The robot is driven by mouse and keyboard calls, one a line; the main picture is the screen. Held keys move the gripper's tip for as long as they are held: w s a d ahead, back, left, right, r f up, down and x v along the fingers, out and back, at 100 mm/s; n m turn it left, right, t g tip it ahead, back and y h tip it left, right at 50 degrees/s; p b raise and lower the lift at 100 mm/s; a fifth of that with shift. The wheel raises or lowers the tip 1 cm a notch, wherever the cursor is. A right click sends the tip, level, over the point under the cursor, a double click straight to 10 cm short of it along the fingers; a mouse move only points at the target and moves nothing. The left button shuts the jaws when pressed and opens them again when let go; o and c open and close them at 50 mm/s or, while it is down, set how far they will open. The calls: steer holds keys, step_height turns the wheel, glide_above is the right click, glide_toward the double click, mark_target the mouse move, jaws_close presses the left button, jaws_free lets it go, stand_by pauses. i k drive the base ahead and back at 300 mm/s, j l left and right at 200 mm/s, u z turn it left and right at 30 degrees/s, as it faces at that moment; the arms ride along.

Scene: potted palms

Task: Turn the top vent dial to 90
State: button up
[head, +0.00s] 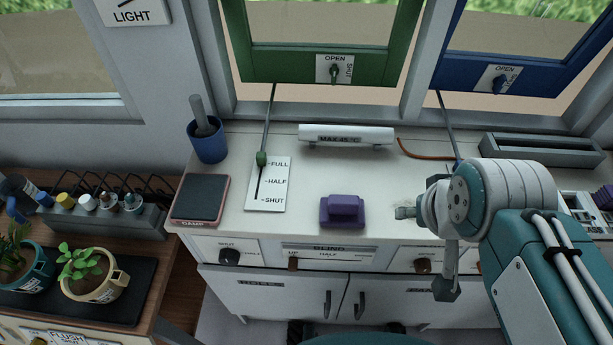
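A dark round dial (229,257) sits on the left front panel of the white counter; the small print around it is too small to read surely. A brown knob (423,266) sits on the right front panel, close to my gripper. I cannot tell which of them, if either, is the top vent dial, and no 90 mark is legible. My gripper (426,250) is over the counter's right front, its two grey fingertips spread apart with nothing between them. It is well to the right of the dark dial. My forearm hides part of the right panels.
Green (335,70) and blue (499,79) window vents are behind. Potted plants (95,275) stand left.

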mark_target(227, 257)
steer(key=k+j+u, duration=0.2)
steer(key=u, duration=0.3)
steer(key=k+j+u, duration=0.1)
steer(key=j+u, duration=0.4)
steer(key=l, duration=0.05)
